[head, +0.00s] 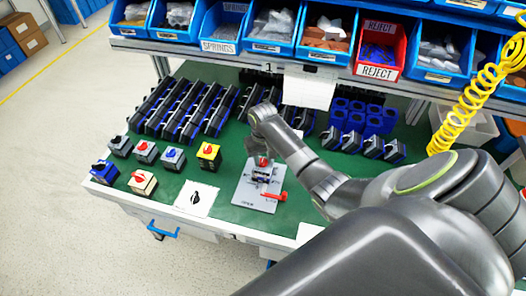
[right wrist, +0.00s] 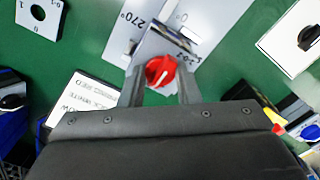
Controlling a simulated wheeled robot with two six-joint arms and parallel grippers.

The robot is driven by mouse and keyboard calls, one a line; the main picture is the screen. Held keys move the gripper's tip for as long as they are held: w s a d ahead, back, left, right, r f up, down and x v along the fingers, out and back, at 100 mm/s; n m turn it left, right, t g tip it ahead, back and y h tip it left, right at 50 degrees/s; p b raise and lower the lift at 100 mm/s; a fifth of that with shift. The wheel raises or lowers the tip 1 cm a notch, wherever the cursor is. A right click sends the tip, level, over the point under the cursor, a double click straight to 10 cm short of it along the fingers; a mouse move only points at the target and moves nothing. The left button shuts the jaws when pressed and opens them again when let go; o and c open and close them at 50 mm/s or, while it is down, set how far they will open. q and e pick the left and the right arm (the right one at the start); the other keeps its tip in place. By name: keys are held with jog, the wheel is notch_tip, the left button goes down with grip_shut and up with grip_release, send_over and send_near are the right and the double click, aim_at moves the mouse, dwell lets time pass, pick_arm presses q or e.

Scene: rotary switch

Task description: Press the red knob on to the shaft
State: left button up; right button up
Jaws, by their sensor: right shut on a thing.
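The red knob (right wrist: 160,71) is held between the two fingertips of my right gripper (right wrist: 160,84) in the right wrist view. In the head view it is a small red spot (head: 263,161) under my right gripper (head: 262,158). Below is a light grey fixture plate (head: 247,194) with a metal clamp and a red handle (head: 275,196). The plate also shows in the right wrist view (right wrist: 117,38), printed with degree marks. The shaft is hidden, so I cannot tell whether the knob touches it. My left gripper is out of view.
Several switch boxes with coloured knobs, one yellow (head: 209,155), stand left of the plate. A white card with a black knob mark (head: 197,198) lies beside it. Rows of dark switch bodies (head: 187,110) stand behind, below blue bins and a red reject bin (head: 377,48).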

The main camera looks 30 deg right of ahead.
jog(key=shift+f, duration=0.15)
jog(key=o, duration=1)
jog(key=shift+r+p, duration=2.7)
jog(key=shift+r, duration=6.05)
